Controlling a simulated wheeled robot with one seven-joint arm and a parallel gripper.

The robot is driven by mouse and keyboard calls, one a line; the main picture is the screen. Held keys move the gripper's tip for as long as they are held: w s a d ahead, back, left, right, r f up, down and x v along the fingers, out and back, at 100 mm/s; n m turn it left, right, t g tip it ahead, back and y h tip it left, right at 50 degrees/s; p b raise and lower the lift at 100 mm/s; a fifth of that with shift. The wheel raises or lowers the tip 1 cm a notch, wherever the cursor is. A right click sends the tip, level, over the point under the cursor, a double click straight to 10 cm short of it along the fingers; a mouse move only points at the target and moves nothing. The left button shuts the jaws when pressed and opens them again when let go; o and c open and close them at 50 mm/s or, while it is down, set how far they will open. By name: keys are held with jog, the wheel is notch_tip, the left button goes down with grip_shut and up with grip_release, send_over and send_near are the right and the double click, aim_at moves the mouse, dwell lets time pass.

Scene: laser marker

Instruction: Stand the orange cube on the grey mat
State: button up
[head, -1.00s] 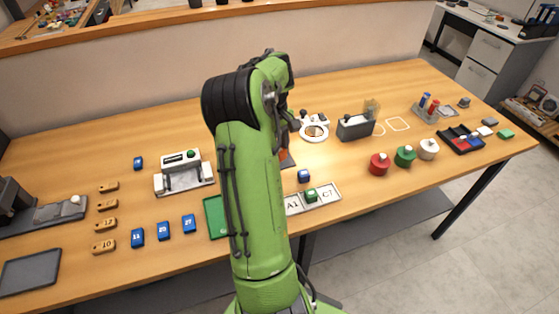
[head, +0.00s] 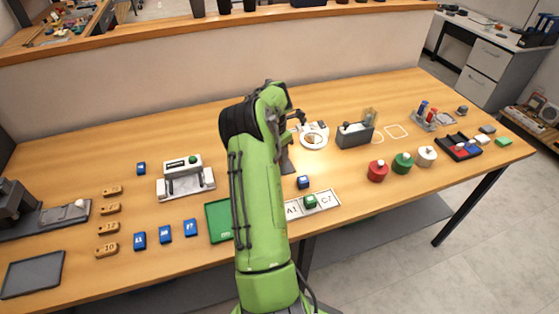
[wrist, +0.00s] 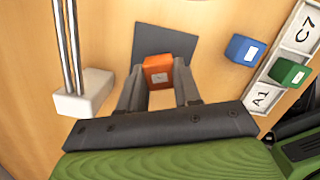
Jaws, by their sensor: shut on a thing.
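The orange cube (wrist: 158,72) shows between the two dark fingers of my gripper (wrist: 158,82) in the wrist view. The gripper is shut on it, with a finger on each side. The grey mat (wrist: 183,32) lies flat behind the cube in that view, and the cube overlaps its lower part. Whether the cube touches the mat cannot be told. In the head view my green arm hides the cube and the fingers; only a strip of the grey mat (head: 287,162) shows to the right of the arm.
A blue cube (wrist: 245,50) stands right of the mat. Beyond it is a white labelled strip (wrist: 303,28) with a green cube (wrist: 288,72) on it. A white device with metal rods (wrist: 83,95) stands to the left. A green tray (head: 219,222) lies near the front edge.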

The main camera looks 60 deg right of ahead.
jog(key=shift+f, duration=1.25)
jog(key=shift+f, duration=0.25)
jog(key=o, duration=1)
jog(key=shift+r, duration=0.1)
